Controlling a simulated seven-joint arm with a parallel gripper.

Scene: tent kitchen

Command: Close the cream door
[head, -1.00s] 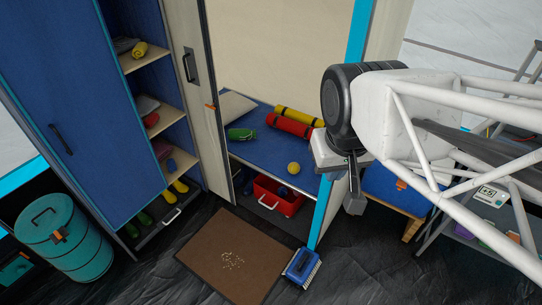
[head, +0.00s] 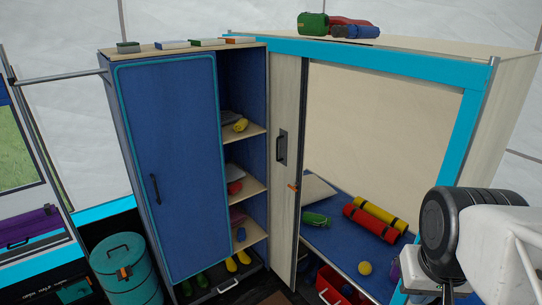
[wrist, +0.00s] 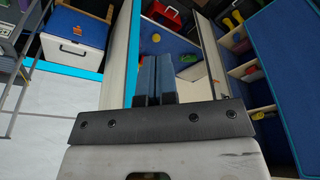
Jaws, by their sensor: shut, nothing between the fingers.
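The cream door (head: 287,165) is a tall narrow panel with a black handle (head: 283,148) and an orange tag. It stands upright at the left side of the cyan-framed bunk opening, beside the blue cupboard. The opening to its right is wide open. In the wrist view a pale upright panel (wrist: 212,55), probably this door, shows right of my fingers. My gripper (head: 447,293) is at the lower right in the head view, apart from the door, partly cut off. In the wrist view its fingers (wrist: 156,78) are together and empty, facing the bunk opening.
The blue cupboard (head: 170,165) has open shelves beside the door. Inside the bunk lie red (head: 370,224) and yellow rolls, a green roll and a yellow ball (head: 365,268). A red crate (head: 335,287) is below. The cyan post (head: 465,140) stands near my arm. A teal drum (head: 125,270) stands left.

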